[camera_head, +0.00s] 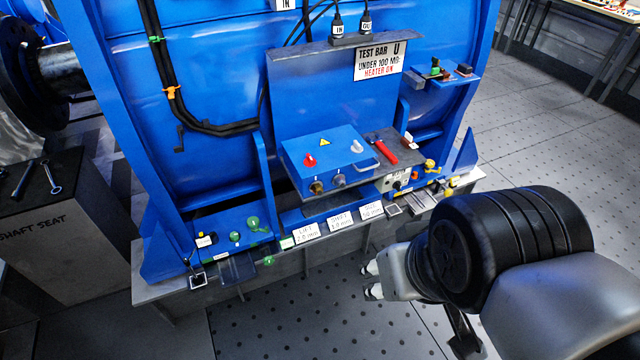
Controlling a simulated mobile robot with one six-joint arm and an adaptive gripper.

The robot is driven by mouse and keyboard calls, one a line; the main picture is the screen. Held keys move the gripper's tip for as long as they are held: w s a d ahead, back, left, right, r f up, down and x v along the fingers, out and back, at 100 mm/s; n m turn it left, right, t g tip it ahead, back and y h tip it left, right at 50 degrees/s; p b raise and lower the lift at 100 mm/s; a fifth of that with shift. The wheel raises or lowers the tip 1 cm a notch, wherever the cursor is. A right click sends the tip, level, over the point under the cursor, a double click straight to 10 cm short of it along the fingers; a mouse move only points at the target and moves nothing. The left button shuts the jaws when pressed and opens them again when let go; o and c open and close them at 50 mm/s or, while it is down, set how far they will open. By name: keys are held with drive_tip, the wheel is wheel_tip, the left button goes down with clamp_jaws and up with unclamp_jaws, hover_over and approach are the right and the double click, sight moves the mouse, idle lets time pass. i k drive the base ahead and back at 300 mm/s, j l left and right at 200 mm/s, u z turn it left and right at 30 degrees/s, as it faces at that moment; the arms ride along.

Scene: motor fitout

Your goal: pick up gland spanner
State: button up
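A silver spanner (52,178) lies on the dark top of the box marked SHAFT SEAT, at the left. A dark bar-like tool (22,181) lies beside it. A red-handled tool (381,147) lies on the dark shelf of the blue machine, right of the blue switch box. None of these carries a readable name, so I cannot tell which is the gland spanner. My gripper (371,280) is at the lower right, in front of the machine's base and apart from all of these tools. Its two fingertips stand apart with nothing between them.
The blue machine (200,100) fills the middle. Its switch box (325,160) and labelled base ledge (300,235) stick out toward me. The SHAFT SEAT box (70,240) stands at the left. A small blue bracket (455,82) holds small parts. The dotted floor (290,325) is clear in front.

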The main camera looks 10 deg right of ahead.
sight(387, 153)
drive_tip(key=i+l+z, duration=0.1)
drive_tip(key=i+z, duration=0.25)
drive_tip(key=i, duration=0.45)
drive_tip(key=i+j+z, duration=0.15)
drive_tip(key=i+z, duration=0.2)
drive_tip(key=i, duration=0.45)
